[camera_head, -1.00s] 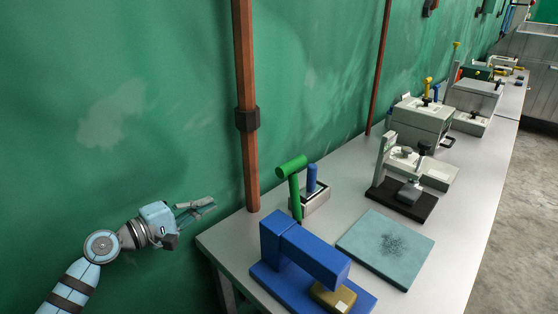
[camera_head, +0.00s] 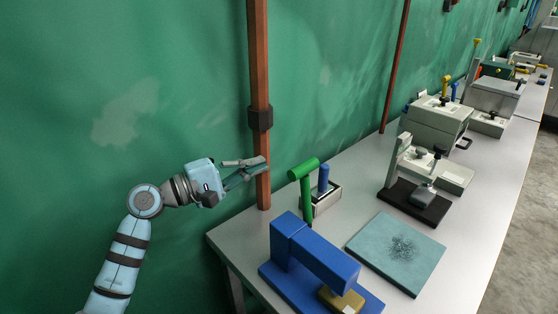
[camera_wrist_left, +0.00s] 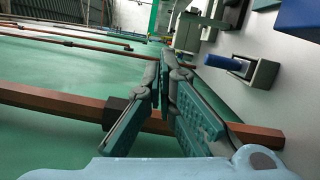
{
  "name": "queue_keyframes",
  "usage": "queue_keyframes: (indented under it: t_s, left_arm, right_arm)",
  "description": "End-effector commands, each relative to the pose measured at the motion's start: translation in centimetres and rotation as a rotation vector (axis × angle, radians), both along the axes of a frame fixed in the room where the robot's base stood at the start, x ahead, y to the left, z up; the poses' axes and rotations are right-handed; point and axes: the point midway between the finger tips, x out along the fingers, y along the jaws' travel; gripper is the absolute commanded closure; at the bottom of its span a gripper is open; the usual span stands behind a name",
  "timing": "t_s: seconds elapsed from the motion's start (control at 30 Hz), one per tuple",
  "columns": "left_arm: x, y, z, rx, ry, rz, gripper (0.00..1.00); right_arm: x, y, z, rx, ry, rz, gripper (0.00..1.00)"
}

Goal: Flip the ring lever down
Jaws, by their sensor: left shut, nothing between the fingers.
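My left gripper (camera_head: 264,165) is shut and empty, raised in front of the reddish post at the left end of the bench. Its fingers also show in the left wrist view (camera_wrist_left: 167,62). A blue upright lever (camera_head: 323,178) stands in a grey frame (camera_head: 331,198) on the bench, to the right of the gripper and apart from it. The wrist view shows this lever (camera_wrist_left: 222,62) too. A green T-shaped handle (camera_head: 304,182) stands just left of it. I cannot tell which is the ring lever; no ring is clear. My right gripper is out of view.
The reddish post (camera_head: 260,80) rises beside the gripper. A blue press (camera_head: 312,255) and teal pad (camera_head: 396,252) occupy the near bench (camera_head: 225,236). A clamp on a black base (camera_head: 414,205) and grey boxes (camera_head: 437,122) stand farther back. The green wall lies behind.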

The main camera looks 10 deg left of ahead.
Motion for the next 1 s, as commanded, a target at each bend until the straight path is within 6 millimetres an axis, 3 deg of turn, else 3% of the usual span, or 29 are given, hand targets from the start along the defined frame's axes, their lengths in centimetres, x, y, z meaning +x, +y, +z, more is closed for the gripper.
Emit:
queue_keyframes:
  t_s: [0.13,0.4,1.0]
  left_arm:
    - [2.1,-2.4,0.4,-0.004,0.001,-0.002,1.0]
    - [0.2,-5.3,0.9,0.001,0.001,0.0,1.0]
    - [-0.3,-5.9,1.2,0.021,-0.012,0.001,1.0]
  right_arm:
    - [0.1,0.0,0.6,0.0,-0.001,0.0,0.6]
    - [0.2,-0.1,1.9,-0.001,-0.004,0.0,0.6]
    - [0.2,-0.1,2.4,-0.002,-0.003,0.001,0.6]
